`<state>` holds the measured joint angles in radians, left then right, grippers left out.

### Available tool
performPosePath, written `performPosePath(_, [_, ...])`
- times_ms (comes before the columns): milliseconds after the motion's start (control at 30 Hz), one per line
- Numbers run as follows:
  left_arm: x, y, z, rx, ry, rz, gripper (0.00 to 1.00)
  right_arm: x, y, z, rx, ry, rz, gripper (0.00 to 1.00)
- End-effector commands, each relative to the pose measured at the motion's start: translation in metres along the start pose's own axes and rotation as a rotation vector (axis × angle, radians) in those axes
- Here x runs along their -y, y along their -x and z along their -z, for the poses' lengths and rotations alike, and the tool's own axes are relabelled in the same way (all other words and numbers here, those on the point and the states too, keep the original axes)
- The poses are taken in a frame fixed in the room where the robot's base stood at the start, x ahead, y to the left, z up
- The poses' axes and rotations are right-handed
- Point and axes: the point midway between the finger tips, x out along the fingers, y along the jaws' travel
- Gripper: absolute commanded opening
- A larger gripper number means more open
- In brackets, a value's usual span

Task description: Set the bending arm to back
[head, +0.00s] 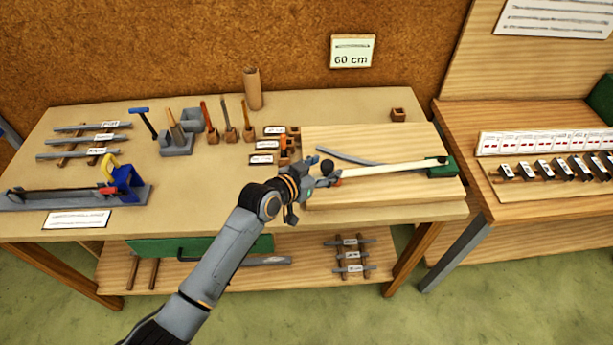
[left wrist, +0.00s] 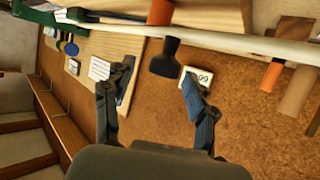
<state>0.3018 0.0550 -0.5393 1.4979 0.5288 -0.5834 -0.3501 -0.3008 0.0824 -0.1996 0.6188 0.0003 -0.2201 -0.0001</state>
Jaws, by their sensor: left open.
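The bending arm is a long cream bar (head: 395,168) on a pale wooden board (head: 390,137). Its right end meets a green block (head: 442,168). Its left end is at my left gripper (head: 325,172). In the left wrist view the bar (left wrist: 240,42) runs across the top, and a black knob (left wrist: 166,58) sticks out from it toward my gripper. My left gripper (left wrist: 157,72) is open, with the knob between or just beyond its fingertips; I cannot tell whether they touch. A grey curved strip (head: 345,157) lies behind the bar. My right gripper is not in view.
Handled tools in wooden holders (head: 230,133) and a tall brown tube (head: 252,88) stand behind and left. A blue-and-grey vise-like tool (head: 122,180) is at the far left. A "60 cm" sign (head: 352,51) hangs on the wall. Another bench (head: 465,150) stands right.

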Motion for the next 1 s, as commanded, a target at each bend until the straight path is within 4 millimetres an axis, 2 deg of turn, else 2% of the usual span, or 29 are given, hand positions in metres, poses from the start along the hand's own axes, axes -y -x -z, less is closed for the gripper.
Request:
performPosePath(300, [-0.001, 0.061, -0.002, 0.003, -0.002, 0.0, 0.57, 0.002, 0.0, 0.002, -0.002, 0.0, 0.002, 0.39])
performPosePath(500, [-0.002, 0.088, -0.001, 0.003, -0.001, -0.002, 0.57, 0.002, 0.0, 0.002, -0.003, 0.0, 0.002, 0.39])
performPosePath(700, [-0.002, 0.097, -0.001, 0.003, 0.0, -0.002, 0.57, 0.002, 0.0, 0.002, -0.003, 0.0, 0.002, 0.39])
performPosePath(1000, [-0.002, 0.097, -0.001, 0.003, 0.0, -0.002, 0.57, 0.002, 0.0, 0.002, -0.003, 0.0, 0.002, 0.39])
